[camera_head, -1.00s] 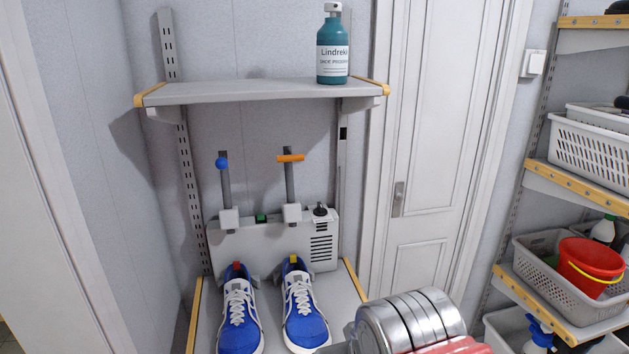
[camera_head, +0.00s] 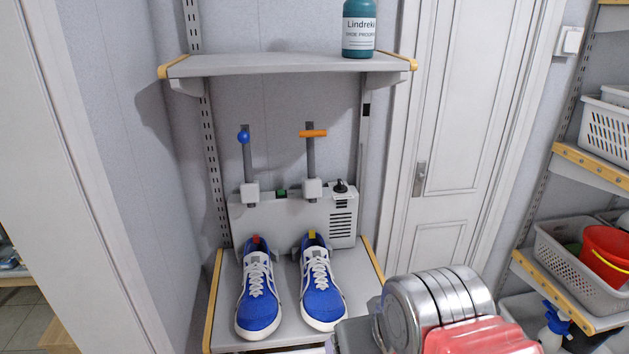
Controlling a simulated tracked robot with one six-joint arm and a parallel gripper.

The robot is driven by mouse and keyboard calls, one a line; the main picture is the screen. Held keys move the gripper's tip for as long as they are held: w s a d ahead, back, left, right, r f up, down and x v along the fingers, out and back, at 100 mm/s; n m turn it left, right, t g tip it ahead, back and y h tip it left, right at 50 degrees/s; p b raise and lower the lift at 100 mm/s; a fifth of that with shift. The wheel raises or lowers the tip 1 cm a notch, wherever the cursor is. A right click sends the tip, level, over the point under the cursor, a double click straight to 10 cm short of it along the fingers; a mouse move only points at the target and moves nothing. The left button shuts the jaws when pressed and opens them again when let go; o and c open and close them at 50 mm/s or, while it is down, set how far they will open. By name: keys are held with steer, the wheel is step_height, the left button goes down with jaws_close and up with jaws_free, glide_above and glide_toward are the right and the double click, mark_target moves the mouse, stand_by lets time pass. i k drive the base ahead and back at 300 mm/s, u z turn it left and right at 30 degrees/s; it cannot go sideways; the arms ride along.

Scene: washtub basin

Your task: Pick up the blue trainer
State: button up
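Two blue trainers with white laces and soles stand side by side on the lower grey shelf (camera_head: 278,285). The left trainer (camera_head: 258,299) has a red tab at its heel, and the right trainer (camera_head: 320,292) has a yellow tab. Both have their toes toward me and their heels against a grey-white machine (camera_head: 292,219). Part of my arm, silver and red, shows at the bottom right, to the right of the trainers. The fingertips of my gripper cannot be made out in this view.
The machine carries two upright posts, one with a blue knob (camera_head: 243,137), one with an orange bar (camera_head: 313,133). An upper shelf (camera_head: 290,64) with a teal bottle (camera_head: 358,30) overhangs it. A door (camera_head: 460,150) and a rack with baskets (camera_head: 580,262) are on the right.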

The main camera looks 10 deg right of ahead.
mark_target(322, 307)
steer(key=u, duration=0.3)
steer(key=k, duration=0.8)
steer(key=u, duration=0.6)
steer(key=k, duration=0.55)
steer(key=u, duration=0.65)
steer(key=i, duration=1.7)
steer(key=z, duration=0.65)
